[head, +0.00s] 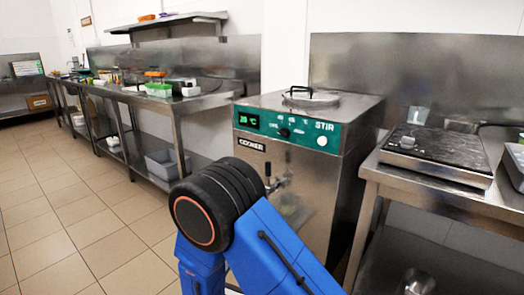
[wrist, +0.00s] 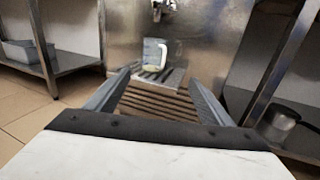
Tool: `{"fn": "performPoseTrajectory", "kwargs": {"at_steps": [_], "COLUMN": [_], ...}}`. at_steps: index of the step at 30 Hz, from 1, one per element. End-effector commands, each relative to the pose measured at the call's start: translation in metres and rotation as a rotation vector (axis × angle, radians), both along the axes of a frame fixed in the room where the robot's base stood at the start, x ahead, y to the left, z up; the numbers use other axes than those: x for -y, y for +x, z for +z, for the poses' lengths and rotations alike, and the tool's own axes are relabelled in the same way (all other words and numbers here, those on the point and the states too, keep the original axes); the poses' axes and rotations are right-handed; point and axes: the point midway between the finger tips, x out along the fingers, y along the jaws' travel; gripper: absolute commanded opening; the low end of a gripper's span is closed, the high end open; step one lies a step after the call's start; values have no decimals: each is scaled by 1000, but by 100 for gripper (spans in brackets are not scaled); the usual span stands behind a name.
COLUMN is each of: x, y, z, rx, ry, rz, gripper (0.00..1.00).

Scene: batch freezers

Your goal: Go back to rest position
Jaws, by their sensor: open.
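My gripper (wrist: 158,85) is open in the wrist view, its two fingers apart with nothing between them. It points at the front of the batch freezer, low down. In the head view my blue arm crosses in front of the machine and hides its lower left part; the gripper itself is not visible there. The freezer (head: 330,170) is a steel box with a green STIR panel (head: 285,131) and a lidded top. In the wrist view a clear jug with a white handle (wrist: 155,55) stands beyond the fingertips, under the tap (wrist: 160,8), apart from the fingers.
A slatted rack (wrist: 160,103) lies below the fingers. A steel table (head: 500,197) with a dark-topped scale (head: 440,147) stands close on the right. A long steel bench (head: 200,102) runs along the left wall. A metal pot (wrist: 281,125) sits low at right. The tiled floor (head: 60,220) at left is clear.

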Motion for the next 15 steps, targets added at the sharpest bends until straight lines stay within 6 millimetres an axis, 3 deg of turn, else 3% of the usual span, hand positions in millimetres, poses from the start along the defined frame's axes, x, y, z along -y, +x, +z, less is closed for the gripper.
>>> {"fn": "performPoseTrajectory", "kwargs": {"at_steps": [8,15], "x": [32,76], "y": [6,11], "z": [23,51], "rx": [1,3], "ry": [53,132], "rz": [-95,-225], "gripper": [75,75]}}
